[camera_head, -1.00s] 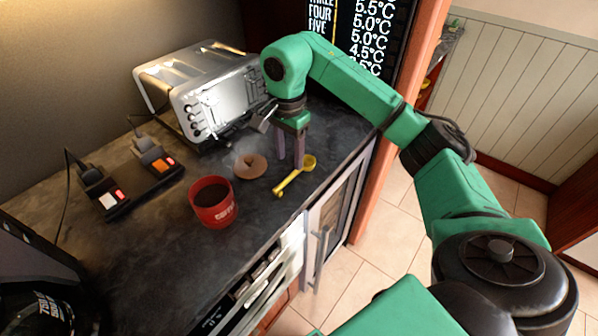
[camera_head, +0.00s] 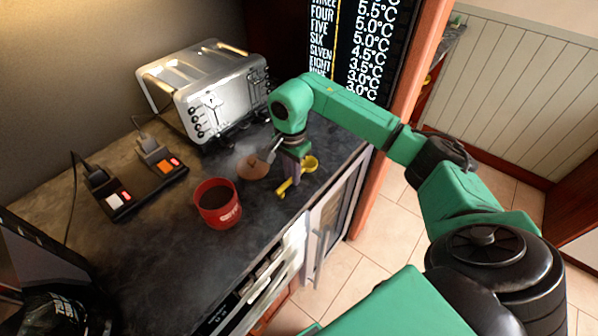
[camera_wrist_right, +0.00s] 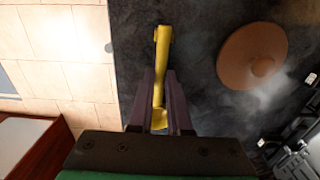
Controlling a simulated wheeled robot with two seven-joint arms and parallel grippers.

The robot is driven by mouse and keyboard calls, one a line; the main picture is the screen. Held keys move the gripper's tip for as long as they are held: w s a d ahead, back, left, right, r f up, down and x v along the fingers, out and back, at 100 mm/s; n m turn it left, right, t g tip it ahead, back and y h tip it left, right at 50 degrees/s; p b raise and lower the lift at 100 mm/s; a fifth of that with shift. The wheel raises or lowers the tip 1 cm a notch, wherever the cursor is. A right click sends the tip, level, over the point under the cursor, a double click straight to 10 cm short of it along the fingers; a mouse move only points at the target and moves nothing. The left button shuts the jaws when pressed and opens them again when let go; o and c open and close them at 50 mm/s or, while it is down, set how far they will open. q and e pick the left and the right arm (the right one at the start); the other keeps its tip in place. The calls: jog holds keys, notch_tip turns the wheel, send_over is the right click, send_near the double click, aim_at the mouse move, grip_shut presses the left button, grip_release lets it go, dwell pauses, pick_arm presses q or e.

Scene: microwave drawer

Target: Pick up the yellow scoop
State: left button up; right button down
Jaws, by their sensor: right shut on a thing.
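The yellow scoop (camera_head: 309,163) is on or just above the dark counter, near its front edge, to the right of the red mug. My right gripper (camera_head: 291,182) reaches down over it and is shut on its handle. In the right wrist view the scoop (camera_wrist_right: 161,50) runs lengthwise between the two fingers of my right gripper (camera_wrist_right: 159,90). I cannot tell whether the scoop touches the counter. My left gripper is not in view.
A red mug (camera_head: 217,204) with dark contents stands left of the scoop. A round brown lid-like thing (camera_head: 252,170) lies close by. A silver toaster (camera_head: 205,95) stands behind. Black devices with lit switches (camera_head: 118,199) are at the left. The counter drops off at its front edge.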

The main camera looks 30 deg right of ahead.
notch_tip(320, 180, up, 20)
jog(key=p, duration=0.1)
jog(key=shift+p, duration=0.3)
dwell(0.8)
